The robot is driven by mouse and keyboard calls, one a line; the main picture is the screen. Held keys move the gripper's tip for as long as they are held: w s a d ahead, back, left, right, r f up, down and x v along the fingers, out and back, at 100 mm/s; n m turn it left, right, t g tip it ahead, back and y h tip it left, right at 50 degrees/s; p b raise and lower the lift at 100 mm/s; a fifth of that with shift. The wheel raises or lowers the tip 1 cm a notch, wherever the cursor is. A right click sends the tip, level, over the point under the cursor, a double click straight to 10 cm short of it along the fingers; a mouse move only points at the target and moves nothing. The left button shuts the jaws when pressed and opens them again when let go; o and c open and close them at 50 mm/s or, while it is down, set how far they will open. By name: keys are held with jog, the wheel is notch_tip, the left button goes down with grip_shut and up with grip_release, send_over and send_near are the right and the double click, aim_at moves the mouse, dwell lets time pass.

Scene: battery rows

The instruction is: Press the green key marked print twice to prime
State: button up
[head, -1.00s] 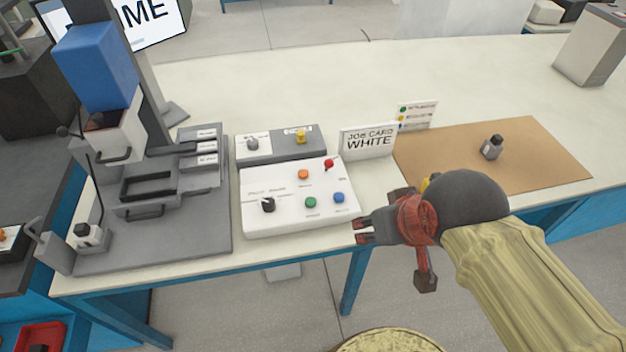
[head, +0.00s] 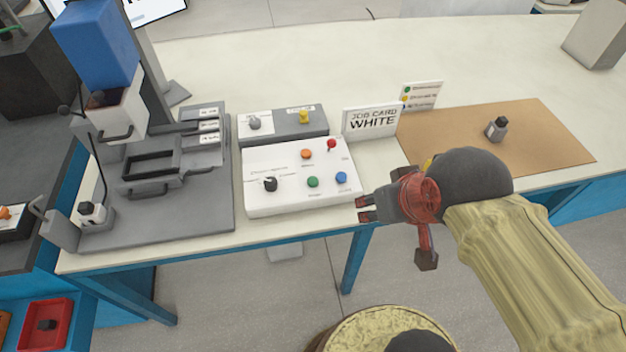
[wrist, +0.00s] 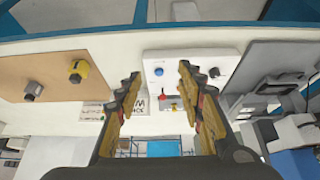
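The green key (head: 313,182) is a round button on the white sloped control panel (head: 262,203), left of a blue key (head: 341,177). Small lettering is by the keys, too small to read. My gripper (head: 365,208) is at the panel's front right corner, right of the green key and apart from it. Its fingers point left in the head view. In the wrist view my gripper (wrist: 160,75) is open and empty, with the blue key (wrist: 159,71) between the fingers. The green key is not visible there; the right-hand finger seems to cover it.
The panel also has a black knob (head: 270,184), an orange key (head: 306,154) and a red switch (head: 331,145). A grey box (head: 280,122) and a job card reading WHITE (head: 371,121) stand behind. A grey machine (head: 190,215) is left, a brown mat (head: 552,140) right.

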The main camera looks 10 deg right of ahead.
grip_shut()
dwell(1.6)
